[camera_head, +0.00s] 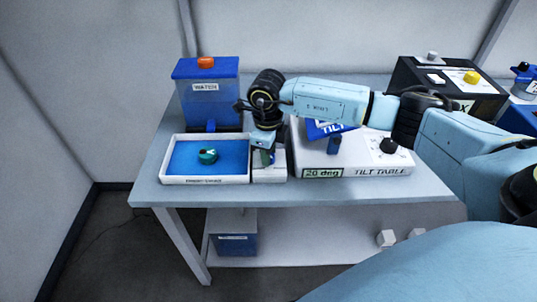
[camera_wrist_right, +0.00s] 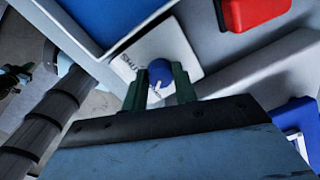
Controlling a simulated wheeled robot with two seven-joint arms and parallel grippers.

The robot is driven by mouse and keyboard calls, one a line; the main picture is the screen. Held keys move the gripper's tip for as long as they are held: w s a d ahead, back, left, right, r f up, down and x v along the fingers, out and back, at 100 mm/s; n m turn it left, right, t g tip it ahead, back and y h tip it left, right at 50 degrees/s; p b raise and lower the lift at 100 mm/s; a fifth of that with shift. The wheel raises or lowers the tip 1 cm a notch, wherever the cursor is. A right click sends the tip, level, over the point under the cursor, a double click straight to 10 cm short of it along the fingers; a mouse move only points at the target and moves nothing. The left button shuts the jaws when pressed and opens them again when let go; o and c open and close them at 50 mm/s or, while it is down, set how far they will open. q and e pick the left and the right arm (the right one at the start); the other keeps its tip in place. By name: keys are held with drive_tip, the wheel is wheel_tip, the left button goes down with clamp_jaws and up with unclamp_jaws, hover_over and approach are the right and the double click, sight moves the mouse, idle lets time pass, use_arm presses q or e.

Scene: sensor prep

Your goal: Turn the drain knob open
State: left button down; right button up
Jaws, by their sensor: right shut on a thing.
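The drain knob is a round blue knob (camera_wrist_right: 160,72) with a white mark, on a white plate (camera_wrist_right: 180,45) with partly hidden lettering that seems to read SHUT. In the right wrist view, my right gripper (camera_wrist_right: 160,82) has one dark finger on each side of the knob and is shut on it. In the head view, my right gripper (camera_head: 264,157) points down at the small white block (camera_head: 270,174) between the tray and the tilt table, and it hides the knob. My left gripper is not in view.
A white-rimmed tray (camera_head: 206,180) with a blue floor holds a green round part (camera_head: 208,156). A blue WATER tank (camera_head: 208,100) with an orange cap stands behind. The white tilt table (camera_head: 370,168) is close on the right. A dark box (camera_head: 445,85) stands at the back right.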

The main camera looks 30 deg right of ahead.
drive_tip(key=shift+n+b, duration=0.35)
drive_tip(key=shift+n, duration=0.45)
drive_tip(key=o, duration=1)
drive_tip(key=shift+r, duration=0.1)
drive_tip(key=r, duration=1.3)
drive_tip(key=shift+s+a+r, duration=0.1)
drive_tip(key=shift+s+a, duration=0.05)
drive_tip(key=shift+s, duration=0.05)
